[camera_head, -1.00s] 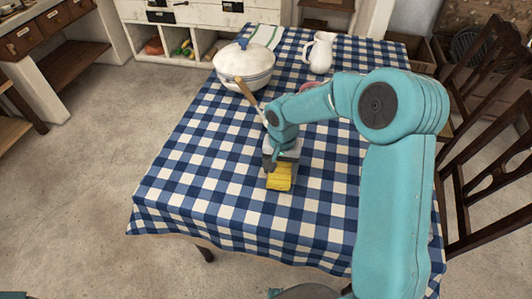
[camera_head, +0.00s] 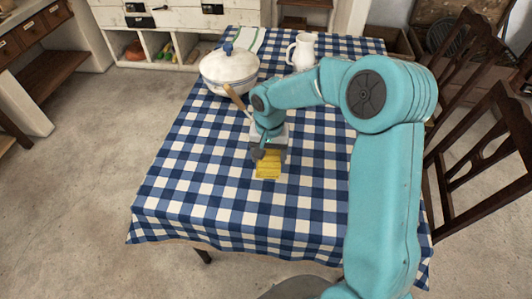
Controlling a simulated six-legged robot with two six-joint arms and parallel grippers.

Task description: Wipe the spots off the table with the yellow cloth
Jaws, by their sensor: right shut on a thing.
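The yellow cloth (camera_head: 268,166) is at the tabletop, near the middle of the table. My right gripper (camera_head: 268,153) is shut on it from above, and the fingers and wrist hide part of it. The table (camera_head: 200,205) is covered with a blue and white checked cloth. I cannot make out any spots on the checks, and my right arm hides part of the tabletop. My left gripper is not in view.
A white lidded pot (camera_head: 230,68) with a blue knob stands at the back left of the table, a wooden handle beside it. A white pitcher (camera_head: 302,51) stands at the back. Dark wooden chairs (camera_head: 480,150) stand along the right side. The front left of the table is clear.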

